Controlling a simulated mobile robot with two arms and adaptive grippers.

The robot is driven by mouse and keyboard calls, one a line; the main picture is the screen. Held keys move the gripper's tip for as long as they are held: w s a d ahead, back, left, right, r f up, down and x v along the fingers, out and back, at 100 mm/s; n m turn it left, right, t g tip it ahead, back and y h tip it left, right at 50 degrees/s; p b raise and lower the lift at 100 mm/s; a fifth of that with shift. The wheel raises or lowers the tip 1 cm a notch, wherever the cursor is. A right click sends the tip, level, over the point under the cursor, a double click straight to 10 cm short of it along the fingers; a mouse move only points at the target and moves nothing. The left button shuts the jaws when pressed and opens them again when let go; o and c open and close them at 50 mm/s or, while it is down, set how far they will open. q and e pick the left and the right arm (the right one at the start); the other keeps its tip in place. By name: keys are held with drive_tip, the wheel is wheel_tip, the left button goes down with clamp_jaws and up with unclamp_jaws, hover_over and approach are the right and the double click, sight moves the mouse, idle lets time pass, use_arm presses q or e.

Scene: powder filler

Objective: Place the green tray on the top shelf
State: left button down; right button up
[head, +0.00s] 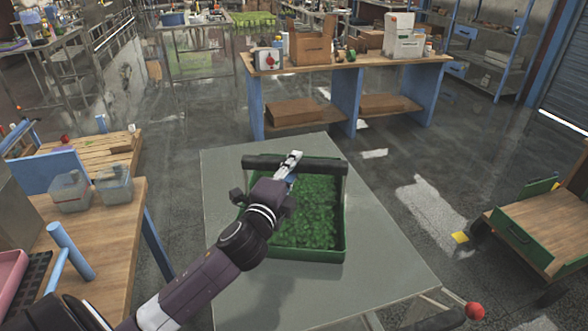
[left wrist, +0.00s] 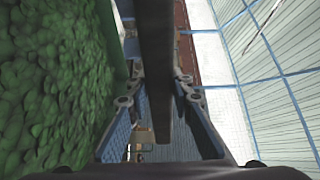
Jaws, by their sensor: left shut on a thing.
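The green tray (head: 310,255) holds a heap of green pieces and appears to rest on a grey table. A dark handle bar (head: 325,167) spans it near its far end. My left gripper (head: 288,165) reaches over the tray from the front left and is shut on this bar. In the left wrist view, the dark bar (left wrist: 157,70) passes between the two fingers (left wrist: 155,115), and the green contents (left wrist: 50,80) fill the left side. My left arm hides part of the tray's left side. My right gripper is not in view. Which shelf is the top shelf I cannot tell.
The grey table top (head: 225,180) is bare around the tray. A wooden bench with blue legs (head: 350,80) carries boxes behind it. A blue-framed shelf rack (head: 490,55) stands at the back right. A wooden cart (head: 540,235) is at right, a wooden table (head: 115,240) at left.

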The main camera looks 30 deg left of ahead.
use_arm(q)
drive_tip(key=shift+f, duration=0.4)
drive_tip(key=c, duration=1.7)
unclamp_jaws()
drive_tip(key=shift+f, duration=0.1)
drive_tip(key=shift+s, duration=0.2)
drive_tip(key=shift+b+v, duration=1.45)
drive_tip(key=shift+v, duration=4.45)
